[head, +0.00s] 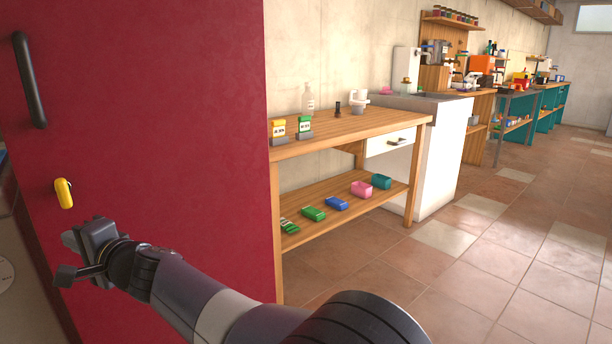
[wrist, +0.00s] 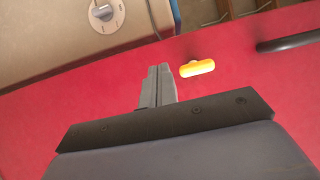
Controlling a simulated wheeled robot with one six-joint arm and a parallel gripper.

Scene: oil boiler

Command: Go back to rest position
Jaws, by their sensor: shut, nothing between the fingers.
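My gripper (head: 72,240) is at the lower left in the head view, in front of the red boiler panel (head: 190,120). In the wrist view my gripper (wrist: 158,72) has its two fingers together, with nothing between them. A yellow handle (head: 63,193) on the red panel is just above the gripper in the head view. In the wrist view the yellow handle (wrist: 197,68) is right of the fingertips, apart from them. A black bar handle (head: 30,80) is higher on the panel.
A wooden table (head: 350,128) with a lower shelf of small coloured containers stands right of the panel. Behind it are a white sink cabinet (head: 440,160) and more benches. The tiled floor (head: 480,270) at the right is clear. A dial (wrist: 103,12) shows in the wrist view.

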